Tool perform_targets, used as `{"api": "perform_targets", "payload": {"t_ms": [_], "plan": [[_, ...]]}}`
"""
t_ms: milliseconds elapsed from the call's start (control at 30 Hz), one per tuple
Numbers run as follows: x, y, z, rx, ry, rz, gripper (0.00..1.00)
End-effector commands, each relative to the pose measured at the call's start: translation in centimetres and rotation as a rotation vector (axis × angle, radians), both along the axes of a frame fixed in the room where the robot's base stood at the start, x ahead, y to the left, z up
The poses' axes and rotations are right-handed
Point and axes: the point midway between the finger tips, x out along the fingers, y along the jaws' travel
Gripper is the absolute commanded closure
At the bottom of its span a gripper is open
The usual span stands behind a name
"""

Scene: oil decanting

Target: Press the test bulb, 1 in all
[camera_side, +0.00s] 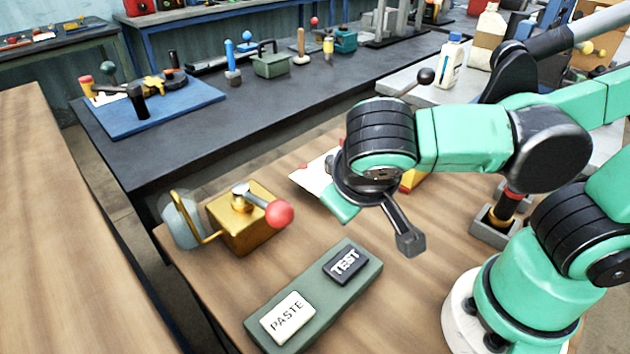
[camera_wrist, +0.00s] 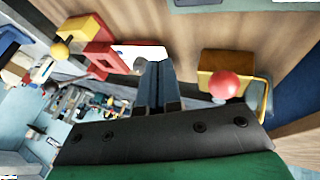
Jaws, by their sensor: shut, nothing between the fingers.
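A dark block marked TEST (camera_side: 346,264) sits on the upper right end of a grey-green panel (camera_side: 328,300) on the wooden table. A white block marked PASTE (camera_side: 288,318) sits at its lower left end. No part is plainly labelled as a bulb. My gripper (camera_side: 409,242) is shut and empty, pointing down above the table, to the right of the TEST block and apart from it. In the wrist view its closed dark fingers (camera_wrist: 157,85) show in the middle. Neither block can be read in the wrist view.
A brass box (camera_side: 243,226) with a lever and red ball (camera_side: 279,213) stands left of my gripper, with a clear rounded piece (camera_side: 182,222) beside it. A white sheet (camera_side: 312,178) lies behind my wrist. A grey holder (camera_side: 499,224) stands to the right.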

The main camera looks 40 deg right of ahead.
Motion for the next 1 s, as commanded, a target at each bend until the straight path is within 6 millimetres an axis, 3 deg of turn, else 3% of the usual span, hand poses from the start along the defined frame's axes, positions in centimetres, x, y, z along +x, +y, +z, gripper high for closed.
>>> {"api": "perform_targets", "payload": {"t_ms": [567,1000], "plan": [[-0.5,0.6,0.4,-0.048,-0.045,-0.031,1.0],[-0.4,0.7,-4.0,-0.048,-0.045,-0.03,1.0]]}}
